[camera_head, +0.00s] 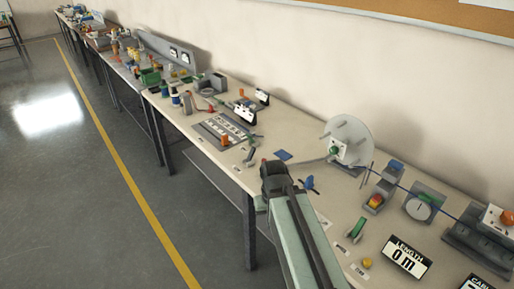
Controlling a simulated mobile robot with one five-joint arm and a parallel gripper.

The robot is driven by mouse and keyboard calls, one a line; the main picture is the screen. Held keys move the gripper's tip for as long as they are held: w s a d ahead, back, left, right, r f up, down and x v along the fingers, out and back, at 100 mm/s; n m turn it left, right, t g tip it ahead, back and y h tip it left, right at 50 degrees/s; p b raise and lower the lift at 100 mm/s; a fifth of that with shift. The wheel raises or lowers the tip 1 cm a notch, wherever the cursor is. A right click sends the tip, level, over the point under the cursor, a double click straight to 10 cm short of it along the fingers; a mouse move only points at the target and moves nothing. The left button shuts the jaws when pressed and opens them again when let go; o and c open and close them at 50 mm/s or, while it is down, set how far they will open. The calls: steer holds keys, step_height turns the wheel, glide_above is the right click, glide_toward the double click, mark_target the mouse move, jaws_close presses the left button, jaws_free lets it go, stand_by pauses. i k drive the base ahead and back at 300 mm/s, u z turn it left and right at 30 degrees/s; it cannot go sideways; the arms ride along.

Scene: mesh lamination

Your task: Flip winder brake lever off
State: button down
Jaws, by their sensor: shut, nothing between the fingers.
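My arm reaches in from the bottom of the view, and its dark end, my gripper (270,168), is over the bench's front edge. The fingers are shut and empty. A pale round disc with pegs and a green hub (346,141), which looks like the winder, stands at the back of the bench, right of my gripper. Several levers stand nearby: a blue-topped one (309,182) just right of my gripper, a green one (356,228) further right, and a grey one (250,155) to the left. Their labels are too small to read, so I cannot tell which is the brake lever.
The long bench (292,126) runs along the wall. A "LENGTH 0 m" sign (407,257), a yellow knob (367,263) and a round dial (418,208) are at the right. A blue pad (283,155) lies behind my gripper. The floor (95,190) at left is clear.

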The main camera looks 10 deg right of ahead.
mark_target(250, 156)
steer(key=k, duration=1.25)
steer(key=u, duration=0.05)
steer(key=i, duration=1.4)
steer(key=u, duration=0.75)
steer(key=i, duration=0.35)
steer(key=u, duration=0.3)
